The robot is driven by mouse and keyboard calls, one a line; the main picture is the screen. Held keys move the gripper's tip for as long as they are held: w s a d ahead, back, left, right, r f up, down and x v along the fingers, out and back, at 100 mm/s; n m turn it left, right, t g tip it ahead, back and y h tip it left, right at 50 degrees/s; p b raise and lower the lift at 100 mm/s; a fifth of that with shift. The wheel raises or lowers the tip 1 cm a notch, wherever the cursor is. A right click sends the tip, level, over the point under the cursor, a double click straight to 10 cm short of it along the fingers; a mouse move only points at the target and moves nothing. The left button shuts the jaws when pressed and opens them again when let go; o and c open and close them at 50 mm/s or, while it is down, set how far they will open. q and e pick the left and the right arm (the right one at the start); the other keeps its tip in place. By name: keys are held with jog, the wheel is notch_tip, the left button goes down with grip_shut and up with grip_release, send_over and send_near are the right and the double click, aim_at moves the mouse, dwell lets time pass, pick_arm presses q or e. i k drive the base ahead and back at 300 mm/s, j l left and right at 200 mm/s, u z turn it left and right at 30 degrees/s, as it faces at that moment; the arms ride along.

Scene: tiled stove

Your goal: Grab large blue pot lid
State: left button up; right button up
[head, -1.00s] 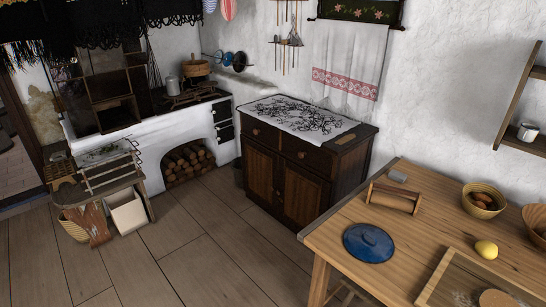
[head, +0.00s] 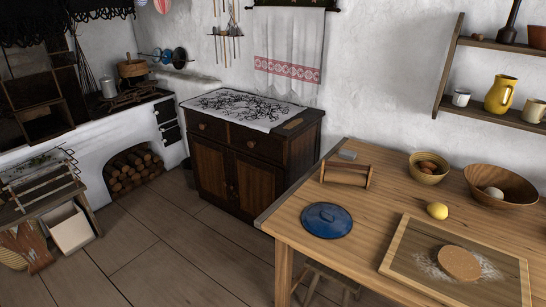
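The large blue pot lid (head: 327,220) lies flat on the left part of the wooden table (head: 368,231), close to its front left edge. It is round with a small knob on top. Nothing covers it. Neither of my grippers shows in the head view.
Near the lid are a wooden roller frame (head: 346,173), a lemon (head: 437,211), a floured board (head: 402,254) with dough (head: 459,263), and two bowls (head: 428,175), (head: 501,193). A stool (head: 332,283) stands under the table. A dark cabinet (head: 246,166) stands behind.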

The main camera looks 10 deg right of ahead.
aim_at(326, 221)
jog(key=i+l+z, duration=0.1)
jog(key=l+z, duration=0.3)
jog(key=l, duration=1.05)
